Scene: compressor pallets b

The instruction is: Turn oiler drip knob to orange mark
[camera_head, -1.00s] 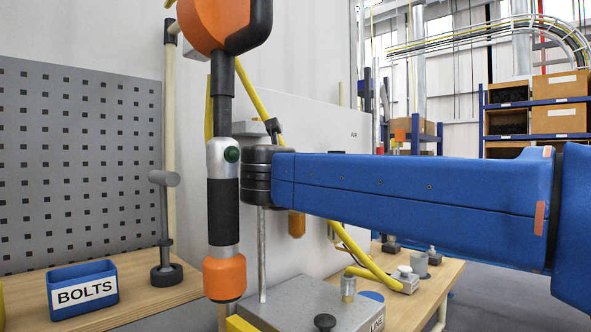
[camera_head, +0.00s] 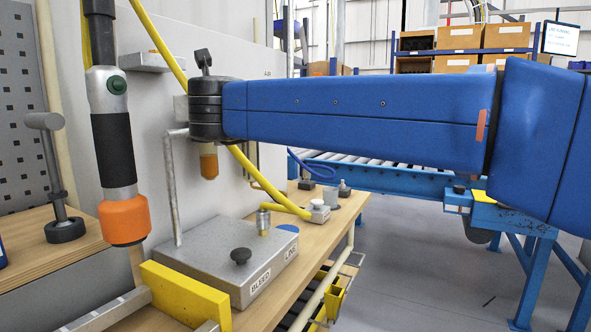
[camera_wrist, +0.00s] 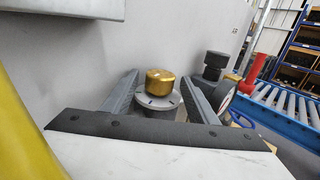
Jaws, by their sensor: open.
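In the wrist view a gold drip knob (camera_wrist: 160,81) stands upright on a pale round dial (camera_wrist: 154,102) with small dark marks. I cannot pick out an orange mark. My gripper (camera_wrist: 160,84) is open, its two grey fingers to the left and right of the knob with a gap on each side. They do not visibly touch it. In the head view my arm's dark joint hides the fingers and the knob. An amber bowl (camera_head: 209,163) hangs just below that joint.
A grey wall is close behind the knob. A black cylinder (camera_wrist: 215,62) and a red handle (camera_wrist: 252,72) stand to its right. A yellow hose (camera_head: 258,176) and a hanging orange-tipped tool (camera_head: 124,222) are near my arm. A grey box (camera_head: 225,262) sits on the bench below.

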